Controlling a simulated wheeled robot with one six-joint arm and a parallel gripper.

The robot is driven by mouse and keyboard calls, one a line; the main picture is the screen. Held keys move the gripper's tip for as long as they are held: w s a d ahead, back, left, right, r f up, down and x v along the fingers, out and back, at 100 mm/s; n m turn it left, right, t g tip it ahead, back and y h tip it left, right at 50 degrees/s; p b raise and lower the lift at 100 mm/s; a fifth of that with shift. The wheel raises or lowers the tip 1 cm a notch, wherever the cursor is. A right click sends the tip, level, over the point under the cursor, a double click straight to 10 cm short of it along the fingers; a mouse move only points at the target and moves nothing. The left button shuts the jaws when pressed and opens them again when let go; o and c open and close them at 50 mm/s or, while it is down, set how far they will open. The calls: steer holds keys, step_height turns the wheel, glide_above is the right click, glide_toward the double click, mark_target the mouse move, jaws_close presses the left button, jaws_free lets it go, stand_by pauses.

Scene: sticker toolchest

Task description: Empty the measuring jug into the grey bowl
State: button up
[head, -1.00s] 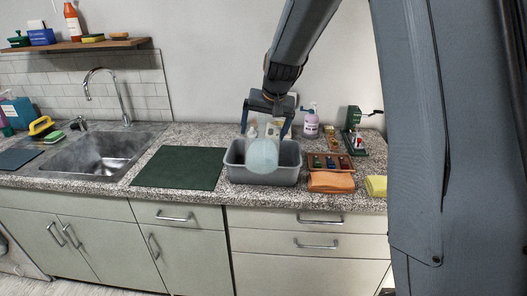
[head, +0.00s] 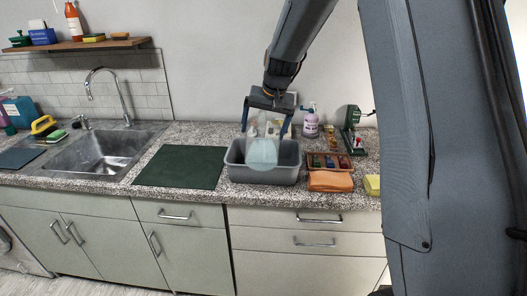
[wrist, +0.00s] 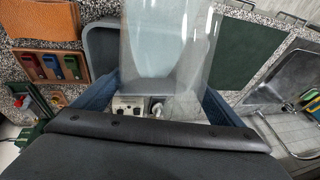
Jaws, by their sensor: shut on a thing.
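My gripper (head: 266,128) is above the grey bowl (head: 283,177), a rectangular grey tub on the counter. Its two blue fingers are shut around the clear measuring jug (head: 262,122). The jug hangs below the gripper, tilted, with a pale blue, rounded area at its lower end over the tub. The jug also fills the upper middle of the wrist view (wrist: 200,45), with a pale patch showing through it. I cannot tell how much is in the jug or in the tub. The tub's rim shows beside the jug in the wrist view (wrist: 97,40).
A dark green mat (head: 181,168) lies left of the tub, with the sink (head: 95,160) beyond. A wooden tray (head: 330,161) of small coloured items and an orange cloth (head: 330,181) are close on the right. A pump bottle (head: 311,124) stands behind.

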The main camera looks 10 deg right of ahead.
mark_target(262, 141)
steer(key=shift+w+d+r+g+y+p, duration=0.2)
steer(key=shift+w+g+p, duration=0.25)
steer(key=shift+w, duration=0.2)
steer(key=shift+w+d+r+g+y+p, duration=0.1)
steer(key=shift+w+d+g+p, duration=0.1)
steer(key=shift+w+g+p, duration=0.3)
stand_by(0.8)
steer(key=shift+w+d+r+g+p, duration=0.1)
steer(key=shift+w+g+p, duration=0.35)
steer(key=shift+w, duration=0.15)
stand_by(0.5)
